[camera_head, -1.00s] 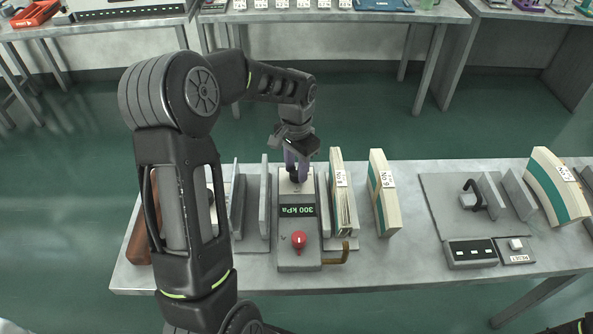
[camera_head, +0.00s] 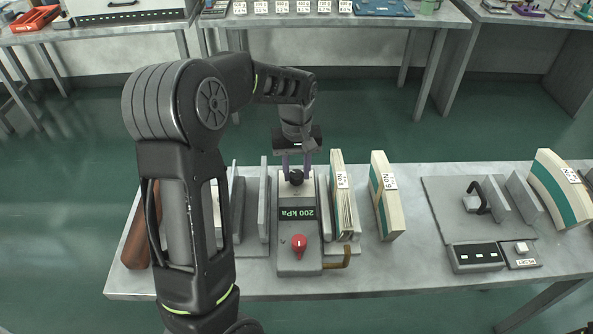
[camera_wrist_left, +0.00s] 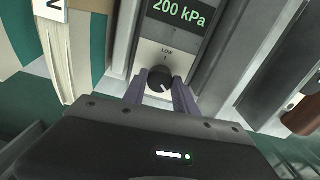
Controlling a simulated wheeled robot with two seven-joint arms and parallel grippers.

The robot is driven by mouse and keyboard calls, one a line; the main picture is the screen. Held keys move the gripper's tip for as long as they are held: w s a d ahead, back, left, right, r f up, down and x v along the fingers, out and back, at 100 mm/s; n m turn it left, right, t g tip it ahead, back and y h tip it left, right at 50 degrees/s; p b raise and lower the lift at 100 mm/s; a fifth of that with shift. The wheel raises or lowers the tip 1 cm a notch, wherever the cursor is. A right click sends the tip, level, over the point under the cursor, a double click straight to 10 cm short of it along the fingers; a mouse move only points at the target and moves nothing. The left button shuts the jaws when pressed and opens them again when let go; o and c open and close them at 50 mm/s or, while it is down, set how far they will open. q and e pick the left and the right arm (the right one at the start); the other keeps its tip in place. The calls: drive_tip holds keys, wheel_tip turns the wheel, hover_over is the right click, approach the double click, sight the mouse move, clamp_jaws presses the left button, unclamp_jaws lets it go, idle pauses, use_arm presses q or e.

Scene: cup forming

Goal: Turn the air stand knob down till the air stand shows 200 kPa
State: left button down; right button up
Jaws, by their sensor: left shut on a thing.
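The air stand (camera_head: 300,262) is a grey box on the table with a green display (camera_head: 297,213) that reads 200 kPa. The same reading shows in the left wrist view (camera_wrist_left: 180,12). Its black knob (camera_wrist_left: 160,78) is at the stand's far end, below a small "LOW" label in the left wrist view. My left gripper (camera_head: 297,175) reaches down from above and is shut on the knob, with one purple-grey finger on each side. A red knob (camera_head: 299,243) sits at the stand's near end. My right gripper does not show.
Upright grey plates (camera_head: 264,200) stand just left of the air stand. Labelled curved blocks, No.8 (camera_head: 343,195) and No.9 (camera_head: 384,195), stand to its right. A brown pipe (camera_head: 340,258) sticks out at the near right. Farther right is a grey plate fixture (camera_head: 440,200) with a switch box (camera_head: 476,257).

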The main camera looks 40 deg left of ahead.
sight(297, 174)
use_arm(q)
drive_tip(key=shift+n, duration=1.2)
drive_tip(key=c, duration=1)
unclamp_jaws()
drive_tip(key=shift+o, duration=0.2)
wheel_tip(297, 174, up, 8)
drive_tip(key=shift+f, duration=0.1)
drive_tip(key=shift+d+f, duration=0.1)
